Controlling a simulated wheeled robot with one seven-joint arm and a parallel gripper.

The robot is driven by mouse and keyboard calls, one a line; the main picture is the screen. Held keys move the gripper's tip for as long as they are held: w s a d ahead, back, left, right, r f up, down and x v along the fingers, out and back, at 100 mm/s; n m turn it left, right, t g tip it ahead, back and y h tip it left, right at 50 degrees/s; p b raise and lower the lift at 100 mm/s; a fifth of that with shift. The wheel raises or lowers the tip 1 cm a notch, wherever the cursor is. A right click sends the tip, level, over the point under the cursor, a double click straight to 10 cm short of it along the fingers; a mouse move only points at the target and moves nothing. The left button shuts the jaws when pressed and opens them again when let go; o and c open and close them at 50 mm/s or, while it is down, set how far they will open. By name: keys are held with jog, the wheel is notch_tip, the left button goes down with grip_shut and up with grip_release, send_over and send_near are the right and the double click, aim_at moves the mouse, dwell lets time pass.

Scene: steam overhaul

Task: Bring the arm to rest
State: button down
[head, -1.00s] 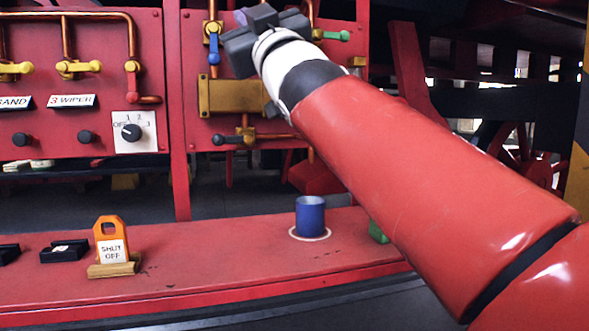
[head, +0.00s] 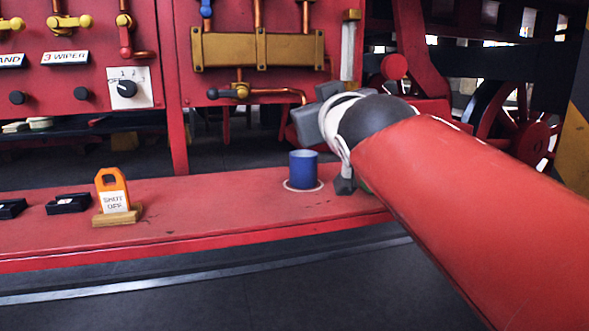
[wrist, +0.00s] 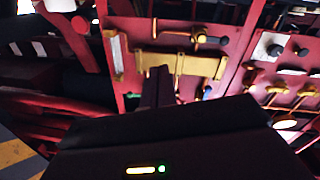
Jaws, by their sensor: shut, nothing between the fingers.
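My gripper (wrist: 157,74) shows in the wrist view as dark fingers closed together, with nothing between them. It points toward the red panel with the brass manifold (wrist: 182,64). In the head view, the grey gripper body (head: 307,124) is at the end of my red arm, above and right of the blue cup in the picture. The fingertips cannot be made out clearly there. The arm reaches in from the lower right.
The blue cup (head: 303,168) stands on a pale ring on the red bench (head: 215,205). An orange SHUT OFF tag (head: 112,190) stands in a wooden base at left, beside black blocks (head: 68,203). Valve panels (head: 85,30) rise behind. A striped post (head: 572,150) is at right.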

jog(key=s+d+f+m+g+h, duration=0.1)
jog(key=s+d+f+g, duration=0.2)
jog(key=s+f, duration=0.4)
jog(key=s+d+f+m+g+h, duration=0.1)
jog(key=s+d+f+g, duration=0.3)
jog(key=f, duration=1.3)
jog(key=s+d+f+m+g+h, duration=0.1)
jog(key=s+d+f+m+g, duration=0.2)
jog(key=s+f, duration=0.8)
jog(key=shift+d+f+g, duration=0.55)
jog(key=shift+d+g, duration=0.05)
jog(key=shift+g, duration=0.4)
jog(key=shift+w, duration=0.1)
